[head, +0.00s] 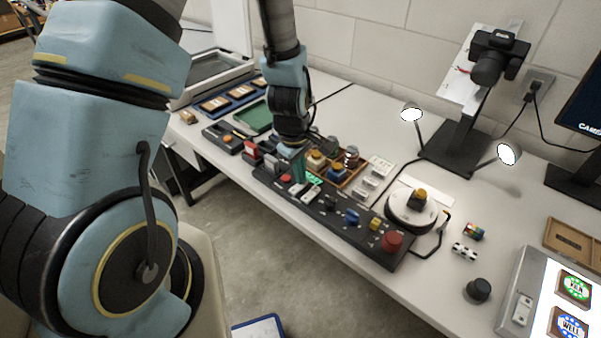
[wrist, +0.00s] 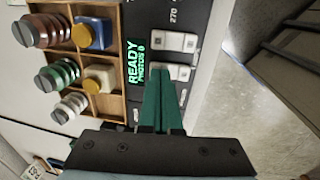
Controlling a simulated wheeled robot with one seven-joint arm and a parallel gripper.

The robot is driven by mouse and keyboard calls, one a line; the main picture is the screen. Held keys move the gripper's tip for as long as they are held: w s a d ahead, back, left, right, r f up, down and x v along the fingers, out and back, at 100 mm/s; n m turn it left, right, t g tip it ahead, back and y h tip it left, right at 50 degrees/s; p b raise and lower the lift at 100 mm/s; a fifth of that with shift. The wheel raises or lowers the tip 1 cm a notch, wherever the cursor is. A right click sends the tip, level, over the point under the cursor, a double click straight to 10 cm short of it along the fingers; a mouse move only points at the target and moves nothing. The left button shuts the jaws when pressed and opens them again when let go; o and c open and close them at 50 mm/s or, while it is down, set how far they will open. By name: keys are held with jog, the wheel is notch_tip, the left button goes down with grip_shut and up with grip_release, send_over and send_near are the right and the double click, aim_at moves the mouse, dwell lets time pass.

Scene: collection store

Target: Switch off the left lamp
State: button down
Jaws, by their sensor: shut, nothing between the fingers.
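The left lamp (head: 411,114) and the right lamp (head: 508,153) both glow white, one on each side of the camera stand. My gripper (head: 295,168) is over the left part of the black control panel (head: 335,213). In the wrist view its green fingers (wrist: 161,78) are shut together and empty. Their tips overlap one white rocker switch (wrist: 176,73); I cannot tell whether they touch it. A second white rocker switch (wrist: 175,42) lies just beyond it. A green display (wrist: 135,62) beside them reads READY, PHOTOS 0.
A wooden compartment tray (head: 351,182) with several stamps or knobs stands behind the panel. A red button (head: 391,241), a blue knob (head: 352,217) and a turntable (head: 411,210) are to the right. The camera stand (head: 456,150) is at the back. Open floor lies before the table.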

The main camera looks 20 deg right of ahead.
aim_at(291, 191)
jog(key=shift+d+f+y, duration=0.1)
jog(key=shift+f+y, duration=0.15)
jog(key=shift+y, duration=0.05)
jog(key=shift+s+a+r, duration=0.2)
jog(key=shift+s+a, duration=0.15)
jog(key=shift+a, duration=0.35)
jog(key=shift+r+p, duration=0.45)
jog(key=shift+p, duration=0.2)
notch_tip(291, 191, up, 13)
jog(key=a, duration=0.1)
jog(key=shift+s+a, duration=0.35)
jog(key=shift+s, duration=0.1)
